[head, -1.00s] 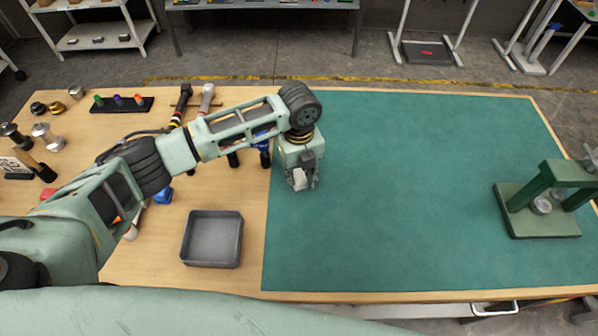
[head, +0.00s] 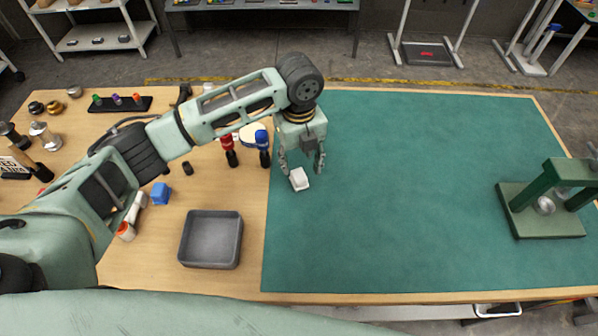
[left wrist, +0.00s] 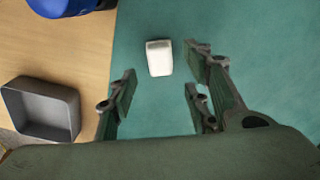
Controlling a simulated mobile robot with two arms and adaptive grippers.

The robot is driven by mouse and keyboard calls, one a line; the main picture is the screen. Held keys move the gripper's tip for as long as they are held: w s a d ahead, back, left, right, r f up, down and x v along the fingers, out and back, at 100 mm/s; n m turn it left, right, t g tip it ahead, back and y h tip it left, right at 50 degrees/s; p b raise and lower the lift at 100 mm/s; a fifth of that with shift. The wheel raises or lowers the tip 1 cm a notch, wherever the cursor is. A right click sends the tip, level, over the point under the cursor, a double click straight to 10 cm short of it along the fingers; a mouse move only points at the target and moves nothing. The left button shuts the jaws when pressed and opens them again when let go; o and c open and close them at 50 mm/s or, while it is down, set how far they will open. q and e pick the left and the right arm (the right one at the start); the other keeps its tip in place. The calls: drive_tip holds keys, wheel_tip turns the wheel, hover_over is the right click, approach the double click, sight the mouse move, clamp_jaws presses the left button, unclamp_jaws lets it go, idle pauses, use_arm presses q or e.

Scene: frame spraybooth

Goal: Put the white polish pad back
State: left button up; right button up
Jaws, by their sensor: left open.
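The white polish pad (head: 299,179), a small white block, lies on the green mat (head: 420,200) near its left edge. It also shows in the left wrist view (left wrist: 158,58), on the mat ahead of the fingers. My left gripper (head: 302,169) is open, with its fingers spread and nothing held. In the left wrist view the open fingers (left wrist: 162,98) point toward the pad, with a gap between the fingertips. Whether a finger touches the pad is hard to tell in the head view. My right gripper is not in view.
An empty grey tray (head: 211,265) stands on the wooden table left of the mat. A blue block (head: 161,194), red (head: 228,145) and blue (head: 262,140) handled tools and a pale round piece (head: 249,129) lie nearby. A green press (head: 520,222) stands at right; the mat's middle is clear.

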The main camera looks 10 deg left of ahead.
sight(299, 175)
use_arm(q)
wheel_tip(299, 175, up, 6)
drive_tip(key=b, duration=0.1)
drive_tip(key=shift+r, duration=0.25)
drive_tip(key=shift+s, duration=0.1)
idle(0.3)
